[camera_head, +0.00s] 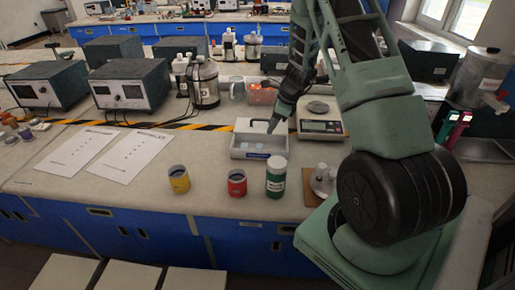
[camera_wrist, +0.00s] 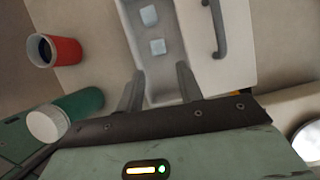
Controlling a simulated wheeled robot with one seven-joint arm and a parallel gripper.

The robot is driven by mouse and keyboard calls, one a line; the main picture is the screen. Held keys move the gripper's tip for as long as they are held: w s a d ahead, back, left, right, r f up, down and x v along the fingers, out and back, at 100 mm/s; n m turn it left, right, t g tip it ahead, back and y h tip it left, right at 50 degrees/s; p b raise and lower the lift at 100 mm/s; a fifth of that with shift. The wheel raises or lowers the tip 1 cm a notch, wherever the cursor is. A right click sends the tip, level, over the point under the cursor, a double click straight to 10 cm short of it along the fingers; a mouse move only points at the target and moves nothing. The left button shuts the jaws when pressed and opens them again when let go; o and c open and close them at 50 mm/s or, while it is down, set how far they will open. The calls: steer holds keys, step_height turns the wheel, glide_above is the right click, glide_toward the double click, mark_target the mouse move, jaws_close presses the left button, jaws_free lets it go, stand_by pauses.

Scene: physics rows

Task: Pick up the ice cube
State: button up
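Two pale bluish ice cubes, one farther (camera_wrist: 149,15) and one nearer (camera_wrist: 157,47), lie apart in a grey trough (camera_wrist: 132,28) in the wrist view. In the head view a white open box (camera_head: 239,153) stands on the bench, with my gripper (camera_head: 272,129) pointing down over it. In the wrist view my gripper (camera_wrist: 161,77) is open, its two fingers apart with nothing between them. The nearer cube lies just beyond the fingertips, roughly in line with the gap. The cubes are too small to make out surely in the head view.
A white panel with a grey handle (camera_wrist: 219,30) adjoins the trough. A red cup (camera_head: 237,183), green-and-white bottle (camera_head: 276,178) and yellow cup (camera_head: 179,180) stand in front. A scale (camera_head: 320,126) is at the right. Paper sheets (camera_head: 130,157) lie left.

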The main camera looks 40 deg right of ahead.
steer(key=x, duration=0.5)
steer(key=shift+p, duration=0.3)
steer(key=shift+p+x, duration=0.8)
steer(key=shift+x, duration=1.95)
steer(key=shift+s+a, duration=0.1)
steer(key=shift+s, duration=0.05)
steer(key=c, duration=0.6)
